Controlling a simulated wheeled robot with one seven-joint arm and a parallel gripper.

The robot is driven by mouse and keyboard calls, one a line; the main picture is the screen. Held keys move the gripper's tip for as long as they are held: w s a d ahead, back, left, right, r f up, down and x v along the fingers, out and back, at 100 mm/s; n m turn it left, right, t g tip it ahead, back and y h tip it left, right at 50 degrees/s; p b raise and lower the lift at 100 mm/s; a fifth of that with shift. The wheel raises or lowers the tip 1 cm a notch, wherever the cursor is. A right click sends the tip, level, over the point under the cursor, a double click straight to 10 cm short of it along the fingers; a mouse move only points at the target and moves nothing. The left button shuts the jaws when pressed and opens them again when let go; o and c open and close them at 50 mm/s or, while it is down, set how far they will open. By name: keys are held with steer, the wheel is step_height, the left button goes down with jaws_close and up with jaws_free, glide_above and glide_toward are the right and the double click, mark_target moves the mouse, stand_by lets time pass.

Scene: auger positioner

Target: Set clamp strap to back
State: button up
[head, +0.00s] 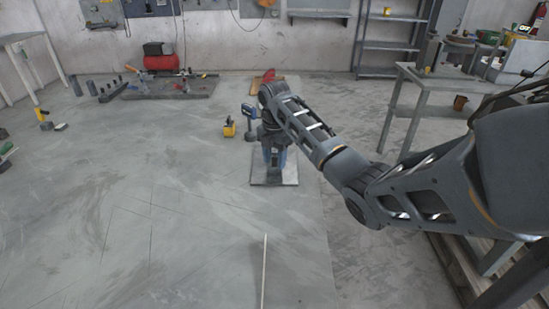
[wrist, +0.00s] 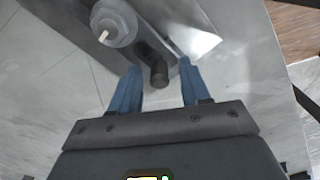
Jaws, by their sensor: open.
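In the wrist view, a dark grey bar with a hex nut (wrist: 112,24) on a stud looks like the clamp strap (wrist: 75,10). A short dark round peg (wrist: 158,73) sticks out from its near side. My gripper (wrist: 160,68) is open, with its blue fingers on either side of the peg and visible gaps to it. I cannot tell whether anything touches. In the head view, my gripper (head: 274,156) points down over a small metal base plate (head: 285,180); my arm hides most of the fixture there.
A blue-and-dark upright device (head: 249,112) and a yellow item (head: 229,128) stand just left of my gripper. A red-topped wooden item (head: 267,78) lies behind. A grey workbench (head: 425,78) stands at right. The floor at left and front is mostly clear.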

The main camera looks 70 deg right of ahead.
jaws_close()
stand_by(0.5)
